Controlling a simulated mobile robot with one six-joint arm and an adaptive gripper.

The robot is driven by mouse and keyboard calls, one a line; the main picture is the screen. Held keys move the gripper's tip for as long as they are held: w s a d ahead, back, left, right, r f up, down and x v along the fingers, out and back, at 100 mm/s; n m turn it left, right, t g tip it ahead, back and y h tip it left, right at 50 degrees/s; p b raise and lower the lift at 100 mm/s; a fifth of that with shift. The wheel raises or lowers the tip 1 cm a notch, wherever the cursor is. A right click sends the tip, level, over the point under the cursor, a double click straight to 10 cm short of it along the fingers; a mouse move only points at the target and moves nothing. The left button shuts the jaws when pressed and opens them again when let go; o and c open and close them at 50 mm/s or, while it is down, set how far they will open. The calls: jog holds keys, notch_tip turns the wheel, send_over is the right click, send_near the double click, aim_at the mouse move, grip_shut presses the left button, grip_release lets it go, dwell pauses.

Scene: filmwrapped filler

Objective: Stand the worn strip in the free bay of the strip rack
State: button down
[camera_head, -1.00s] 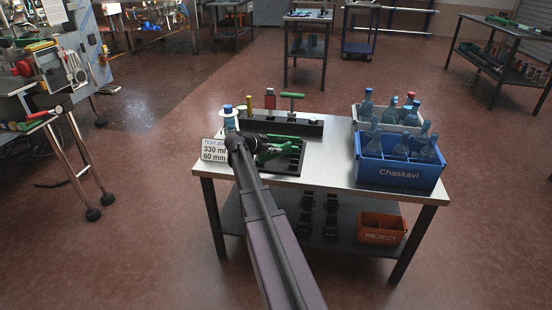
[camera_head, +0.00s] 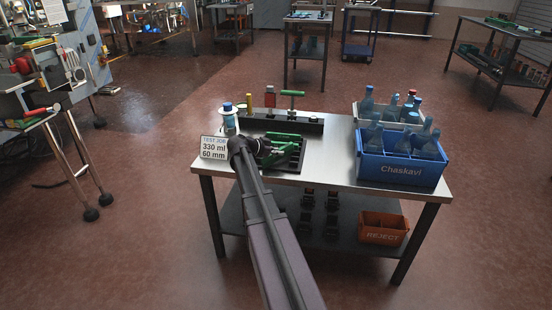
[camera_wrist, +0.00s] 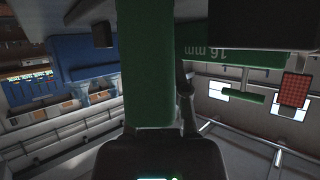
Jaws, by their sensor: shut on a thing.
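My gripper (camera_wrist: 155,135) is shut on a green strip (camera_wrist: 147,65), which fills the middle of the wrist view. I take this to be the worn strip. In the head view my gripper (camera_head: 262,150) is over the left part of the black slotted rack (camera_head: 299,160), and my arm hides part of it. A second green strip (camera_wrist: 240,36), marked "16 mm", is beside the held one in the wrist view. Green strip parts also show at the rack in the head view (camera_head: 284,136). The free bay and the held strip's lower end cannot be made out.
A long black holder (camera_head: 309,126) with a green T-handle (camera_head: 292,93) stands behind the rack. A blue bottle crate (camera_head: 400,170) is right. Bare tabletop (camera_head: 333,165) lies between rack and crate.

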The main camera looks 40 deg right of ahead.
jog(key=shift+f, duration=0.4)
jog(key=c, duration=0.6)
grip_release()
jog(key=shift+f, duration=0.1)
jog(key=shift+a, duration=0.1)
jog(key=shift+a+r+p, duration=0.3)
jog(key=shift+a+r, duration=0.15)
jog(key=shift+p+v, duration=2.45)
jog(key=shift+v, duration=2.9)
jog(key=shift+w, duration=0.15)
